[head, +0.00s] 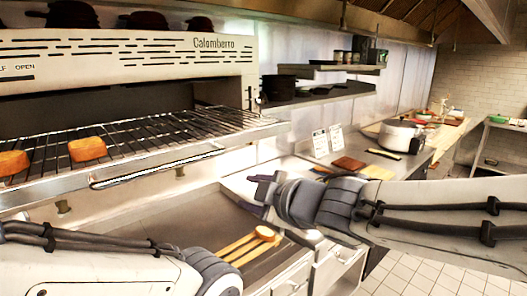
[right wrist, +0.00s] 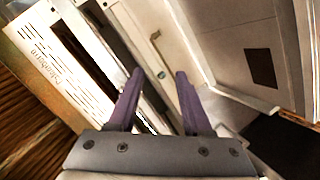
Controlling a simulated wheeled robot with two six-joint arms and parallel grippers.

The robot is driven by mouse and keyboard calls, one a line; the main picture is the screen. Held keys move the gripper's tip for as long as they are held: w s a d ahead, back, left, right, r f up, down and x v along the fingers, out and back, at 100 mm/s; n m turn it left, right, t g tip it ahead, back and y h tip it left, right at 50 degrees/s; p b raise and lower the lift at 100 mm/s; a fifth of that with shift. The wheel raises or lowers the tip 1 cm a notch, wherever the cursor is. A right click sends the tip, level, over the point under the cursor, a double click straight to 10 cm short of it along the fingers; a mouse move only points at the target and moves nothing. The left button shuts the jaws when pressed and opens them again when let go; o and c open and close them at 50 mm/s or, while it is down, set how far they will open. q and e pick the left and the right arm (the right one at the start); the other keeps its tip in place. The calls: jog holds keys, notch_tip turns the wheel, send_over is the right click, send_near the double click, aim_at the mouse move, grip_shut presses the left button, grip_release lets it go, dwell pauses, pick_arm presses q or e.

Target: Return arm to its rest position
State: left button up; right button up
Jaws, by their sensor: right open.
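My right gripper (head: 262,190) reaches in from the right in the head view, in front of the salamander grill and above the counter. Its two purple fingers (right wrist: 158,85) are spread apart in the right wrist view, with nothing held between them. My right arm (head: 430,210) stretches across the right side of the head view. My left arm (head: 120,265) shows at the lower left, and its gripper is not in view.
The grill's rack (head: 150,135) holds two toasted bread pieces (head: 87,149). Wooden utensils (head: 250,243) lie on the counter below my right gripper. A pot (head: 400,135) and boards (head: 349,164) stand farther back. Tiled floor (head: 420,272) is open at lower right.

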jog(key=s+d+f+m+g+h, duration=0.3)
jog(key=s+f+m, duration=0.15)
jog(key=f, duration=0.35)
jog(key=s+d+f+m+g+h, duration=0.3)
jog(key=s+f, duration=0.3)
jog(key=f, duration=0.1)
jog(key=s+d+f+m+g, duration=0.1)
jog(key=s+f+g, duration=0.1)
jog(key=s, duration=0.4)
jog(key=s+d+f+m+g+h, duration=0.1)
jog(key=s+f+m+g, duration=0.1)
jog(key=s, duration=0.4)
jog(key=shift+s+f+g, duration=0.15)
jog(key=shift+f+g, duration=0.45)
jog(key=shift+g, duration=0.1)
jog(key=shift+a, duration=0.1)
